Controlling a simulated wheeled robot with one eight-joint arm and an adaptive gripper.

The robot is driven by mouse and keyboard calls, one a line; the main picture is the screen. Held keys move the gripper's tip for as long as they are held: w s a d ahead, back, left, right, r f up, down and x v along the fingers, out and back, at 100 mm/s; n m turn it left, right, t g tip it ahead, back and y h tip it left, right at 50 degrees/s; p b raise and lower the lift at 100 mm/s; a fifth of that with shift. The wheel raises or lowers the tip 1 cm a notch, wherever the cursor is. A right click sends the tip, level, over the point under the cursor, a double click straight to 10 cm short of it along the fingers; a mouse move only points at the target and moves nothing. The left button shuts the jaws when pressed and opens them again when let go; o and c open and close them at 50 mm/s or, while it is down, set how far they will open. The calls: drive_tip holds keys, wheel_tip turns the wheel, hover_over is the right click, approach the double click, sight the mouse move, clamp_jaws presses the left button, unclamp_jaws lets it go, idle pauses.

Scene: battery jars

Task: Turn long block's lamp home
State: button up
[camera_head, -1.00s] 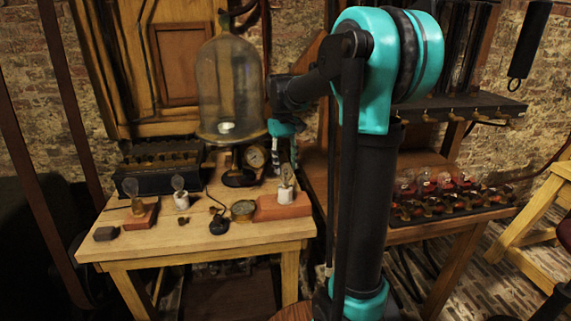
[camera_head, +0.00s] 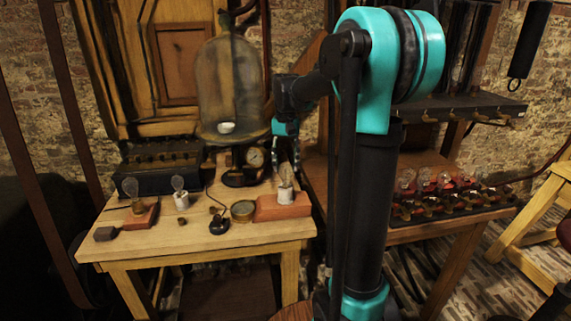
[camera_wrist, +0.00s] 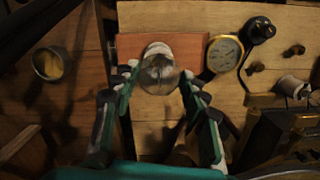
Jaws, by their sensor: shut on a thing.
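The long block (camera_head: 270,211) is a reddish-brown block at the right end of the wooden table. It carries a white socket (camera_head: 286,196) with a clear glass lamp (camera_head: 285,174) standing in it. In the wrist view the lamp (camera_wrist: 158,72) is seen from above, over the long block (camera_wrist: 190,45). My gripper (camera_wrist: 160,74) has one fingertip on each side of the glass and is shut on the lamp. The lamp looks upright and at the socket; how far it is turned in cannot be told.
A round brass gauge (camera_head: 243,209) lies close left of the block, with a black knob-like part (camera_head: 219,224) beyond it. A white-socketed bulb (camera_head: 181,199) and a small block with a bulb (camera_head: 145,214) stand further left. A glass bell jar (camera_head: 229,85) rises behind.

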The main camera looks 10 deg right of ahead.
drive_tip(key=o, duration=1.4)
drive_tip(key=shift+r, duration=0.1)
wheel_tip(320, 180, up, 11)
drive_tip(key=w, duration=0.1)
drive_tip(key=s+d+f+n+t, duration=0.1)
drive_tip(key=s+f+t, duration=0.1)
drive_tip(key=s+f, duration=0.5)
drive_tip(key=s+d+f+t, duration=0.1)
drive_tip(key=s+f, duration=0.7)
drive_tip(key=f, duration=0.4)
drive_tip(key=s+d+f+n+t, duration=0.1)
drive_tip(key=s+d+f+t, duration=0.1)
drive_tip(key=s+f, duration=0.6)
drive_tip(key=shift+f+n+t, duration=0.3)
drive_tip(key=shift+f, duration=0.5)
